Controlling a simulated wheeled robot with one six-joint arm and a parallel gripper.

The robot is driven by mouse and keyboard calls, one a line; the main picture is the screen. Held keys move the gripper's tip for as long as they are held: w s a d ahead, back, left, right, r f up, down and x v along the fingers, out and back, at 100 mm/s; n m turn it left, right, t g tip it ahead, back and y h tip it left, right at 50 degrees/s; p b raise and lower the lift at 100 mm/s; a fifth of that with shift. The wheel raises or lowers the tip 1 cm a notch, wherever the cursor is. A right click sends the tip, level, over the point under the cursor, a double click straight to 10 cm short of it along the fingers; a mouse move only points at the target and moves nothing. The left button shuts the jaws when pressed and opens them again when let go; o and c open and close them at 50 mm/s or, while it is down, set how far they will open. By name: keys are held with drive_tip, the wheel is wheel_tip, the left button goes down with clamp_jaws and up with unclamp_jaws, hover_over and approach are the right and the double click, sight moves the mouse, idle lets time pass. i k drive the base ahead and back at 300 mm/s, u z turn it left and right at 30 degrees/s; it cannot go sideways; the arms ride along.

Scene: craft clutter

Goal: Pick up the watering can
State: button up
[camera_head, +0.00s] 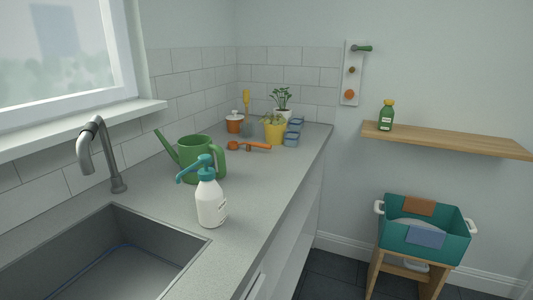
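The green watering can (203,161) stands upright on the grey counter. Its spout points up to the left and its handle is on the right side. A white spray bottle (211,204) with a teal pump head stands in front of it and hides part of its lower front. I cannot see my gripper in this view.
A sink (105,262) and a grey faucet (113,160) lie to the left. An orange tool (252,147), a yellow pot (274,134) and an orange pot (235,126) stand behind the can. The counter (275,178) right of the can is clear.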

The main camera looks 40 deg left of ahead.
sight(190, 148)
drive_tip(key=z, duration=0.2)
drive_tip(key=i, duration=1.15)
drive_tip(key=u, duration=2.6)
